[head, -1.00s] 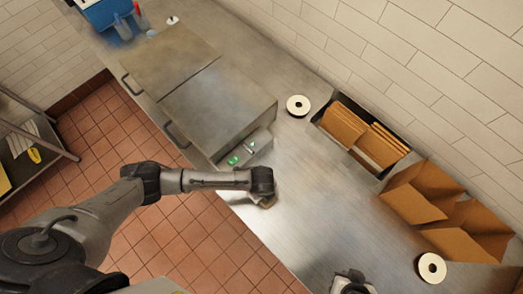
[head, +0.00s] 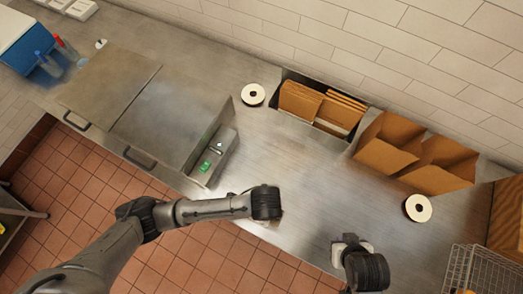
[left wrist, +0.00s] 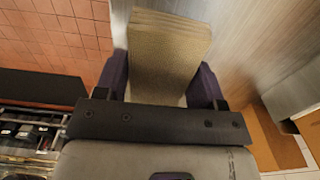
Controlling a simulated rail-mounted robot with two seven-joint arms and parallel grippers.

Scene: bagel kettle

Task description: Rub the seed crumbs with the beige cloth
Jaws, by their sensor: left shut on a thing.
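The beige cloth (left wrist: 168,45) fills the space between the two purple fingers of my left gripper (left wrist: 160,82) in the left wrist view, folded in layers. In the head view my left gripper (head: 267,214) points down at the counter's front edge, and only a sliver of cloth shows beneath it. I cannot tell whether the cloth touches the steel. My right gripper (head: 350,246) is over the counter's front part at the lower right; its fingers are too hidden to read. I cannot make out any seed crumbs.
The steel counter (head: 300,190) is clear in the middle. A lidded kettle unit (head: 170,120) with a green switch (head: 205,166) stands left. A wire basket (head: 485,270) is at right.

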